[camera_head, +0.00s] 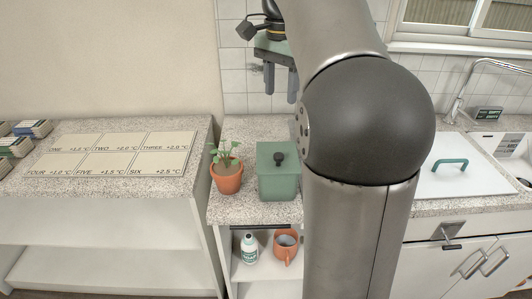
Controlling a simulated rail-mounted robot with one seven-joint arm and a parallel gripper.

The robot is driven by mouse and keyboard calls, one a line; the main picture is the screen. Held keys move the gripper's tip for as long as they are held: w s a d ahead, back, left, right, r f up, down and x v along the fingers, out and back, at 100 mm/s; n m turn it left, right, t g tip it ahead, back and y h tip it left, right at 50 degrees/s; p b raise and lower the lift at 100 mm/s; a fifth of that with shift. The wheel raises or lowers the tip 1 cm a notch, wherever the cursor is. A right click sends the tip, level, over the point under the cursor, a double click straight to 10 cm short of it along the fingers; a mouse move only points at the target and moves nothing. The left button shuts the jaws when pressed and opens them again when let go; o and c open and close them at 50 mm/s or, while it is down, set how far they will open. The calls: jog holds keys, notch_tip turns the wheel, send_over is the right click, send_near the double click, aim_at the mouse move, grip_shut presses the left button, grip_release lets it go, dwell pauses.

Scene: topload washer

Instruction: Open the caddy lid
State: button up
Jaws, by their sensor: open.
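A green caddy (277,186) stands on the speckled counter near the middle of the picture. Its green lid (268,153) is on top and looks shut, with a dark round knob (279,159) in the middle. My gripper (280,95) is above and behind the caddy in the picture, pointing down, with its two fingers apart and nothing between them. It does not touch the caddy or the knob. My arm hides the counter just right of the caddy.
A potted plant (227,176) stands close to the caddy's left. Below, a shelf holds a white bottle (249,249) and an orange mug (286,247). A white lid with a green handle (450,166) is at right, near the sink faucet (461,95). Labelled panels (110,153) lie on the left counter.

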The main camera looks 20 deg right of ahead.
aim_at(278, 155)
notch_tip(278, 155, down, 17)
jog(key=shift+r+b, duration=0.1)
jog(key=shift+b, duration=0.55)
grip_shut()
